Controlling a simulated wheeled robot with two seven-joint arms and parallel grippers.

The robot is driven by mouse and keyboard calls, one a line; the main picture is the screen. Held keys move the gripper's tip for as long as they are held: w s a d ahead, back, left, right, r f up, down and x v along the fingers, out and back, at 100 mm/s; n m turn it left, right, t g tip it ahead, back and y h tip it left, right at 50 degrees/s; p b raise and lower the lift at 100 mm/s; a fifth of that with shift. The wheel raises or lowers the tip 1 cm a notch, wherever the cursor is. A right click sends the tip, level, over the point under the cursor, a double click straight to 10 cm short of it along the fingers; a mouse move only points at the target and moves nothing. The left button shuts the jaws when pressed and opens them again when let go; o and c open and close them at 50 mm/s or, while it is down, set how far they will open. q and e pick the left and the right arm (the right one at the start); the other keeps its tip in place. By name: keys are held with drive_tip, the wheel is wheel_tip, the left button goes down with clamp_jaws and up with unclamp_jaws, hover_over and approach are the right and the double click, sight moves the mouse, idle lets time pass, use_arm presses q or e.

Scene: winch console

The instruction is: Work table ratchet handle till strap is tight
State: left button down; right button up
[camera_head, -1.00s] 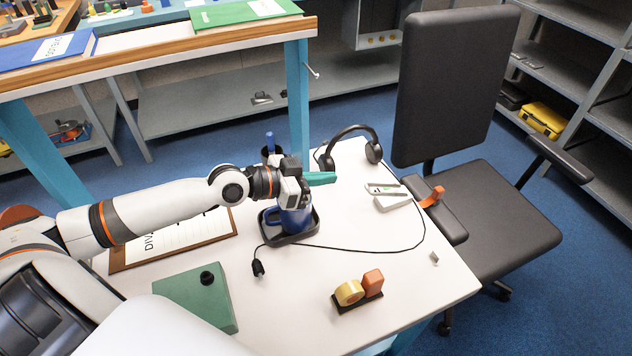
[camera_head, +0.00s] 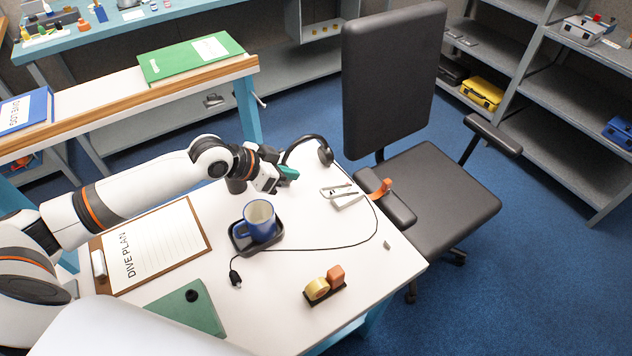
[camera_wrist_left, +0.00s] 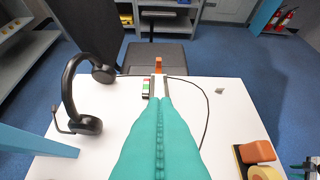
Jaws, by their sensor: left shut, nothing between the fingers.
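The grey ratchet (camera_head: 342,195) lies on the white table near its right edge, by the chair. It also shows in the left wrist view (camera_wrist_left: 158,86), just beyond my fingertips, with narrow metal bars and a small green-and-red marking. An orange strap piece (camera_head: 380,189) shows at the chair's armrest; how it joins the ratchet is unclear. My left gripper (camera_head: 289,174) is shut and empty, its teal fingers (camera_wrist_left: 161,100) together, above the table and left of the ratchet, apart from it. A small teal and dark part at the left wrist view's lower right may be my right gripper.
A headset (camera_wrist_left: 78,97) lies left of the ratchet in the left wrist view. A blue mug (camera_head: 259,220) stands in a black tray (camera_head: 240,245), with a cable running around it. A tape holder (camera_head: 325,288) sits near the front. The black chair (camera_head: 430,190) adjoins the table.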

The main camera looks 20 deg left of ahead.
use_arm(q)
drive_tip(key=s+a+f+p+x, duration=0.1)
drive_tip(key=f+p+x, duration=0.1)
drive_tip(key=x, duration=0.9)
drive_tip(key=shift+d+f, duration=0.15)
drive_tip(key=shift+f, duration=0.2)
drive_tip(key=b, duration=0.1)
drive_tip(key=f+b, duration=0.1)
drive_tip(key=b, duration=0.1)
drive_tip(key=s+f+b, duration=0.1)
drive_tip(key=b, duration=0.1)
drive_tip(key=shift+a+f+t+h, duration=0.25)
drive_tip(key=shift+a+t+h, duration=0.05)
drive_tip(key=shift+t+h, duration=0.1)
drive_tip(key=shift+s+a+f+b, duration=0.2)
drive_tip(key=shift+f+b, duration=0.2)
drive_tip(key=shift+b, duration=0.2)
drive_tip(key=shift+r, duration=0.2)
